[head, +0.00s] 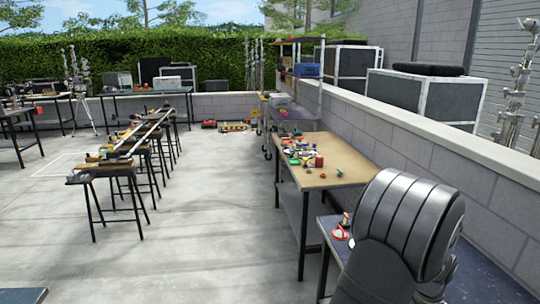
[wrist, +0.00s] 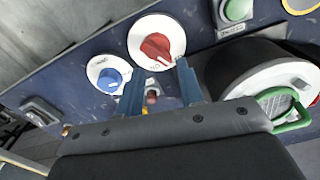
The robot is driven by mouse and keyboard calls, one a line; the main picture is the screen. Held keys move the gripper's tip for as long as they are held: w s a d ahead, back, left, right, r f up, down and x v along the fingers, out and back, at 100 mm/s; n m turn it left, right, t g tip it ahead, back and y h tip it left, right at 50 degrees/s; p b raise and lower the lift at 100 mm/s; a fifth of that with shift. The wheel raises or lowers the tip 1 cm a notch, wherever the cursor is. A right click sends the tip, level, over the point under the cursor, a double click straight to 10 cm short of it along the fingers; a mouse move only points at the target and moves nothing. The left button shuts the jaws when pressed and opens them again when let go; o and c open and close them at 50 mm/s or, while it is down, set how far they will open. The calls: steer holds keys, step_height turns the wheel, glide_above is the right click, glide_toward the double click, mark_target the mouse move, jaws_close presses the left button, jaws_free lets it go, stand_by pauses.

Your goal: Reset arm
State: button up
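My gripper (wrist: 159,74) shows in the wrist view with its two blue-grey fingers apart. It is open, over a dark blue panel (wrist: 75,75). Between the fingers is a small red-tipped piece (wrist: 152,96); I cannot tell whether it touches them. Just beyond the fingertips is a red knob on a white dial (wrist: 156,46), and to its left a blue knob on a white dial (wrist: 110,78). In the head view my arm's large dark grey link fills the lower right and hides the gripper.
In the wrist view a dark drum with a white face (wrist: 258,78) and green handle (wrist: 285,105) stands close right, below a green button (wrist: 238,10). In the head view a wooden-topped table (head: 325,178) with small coloured parts stands beyond, beside a block wall (head: 420,150).

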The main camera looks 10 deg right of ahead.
steer(key=f, duration=0.1)
steer(key=f+m, duration=0.1)
steer(key=f, duration=0.1)
steer(key=shift+s+a+f+m, duration=0.15)
steer(key=shift+a+f+m, duration=0.1)
steer(key=shift+f+m, duration=0.15)
steer(key=shift+f, duration=0.15)
steer(key=o, duration=1.4)
steer(key=shift+o, duration=0.2)
steer(key=s+d+r+m+g+h, duration=0.15)
steer(key=s+r+m, duration=0.25)
steer(key=r+m, duration=0.45)
steer(key=s+d+r+m+g+h, duration=0.1)
steer(key=s+d+r+m+h, duration=0.15)
steer(key=r+m, duration=0.65)
steer(key=s+d+f+n, duration=0.2)
steer(key=d+f, duration=0.1)
steer(key=f, duration=0.3)
steer(key=shift+s+f+n, duration=0.3)
steer(key=shift+n, duration=0.05)
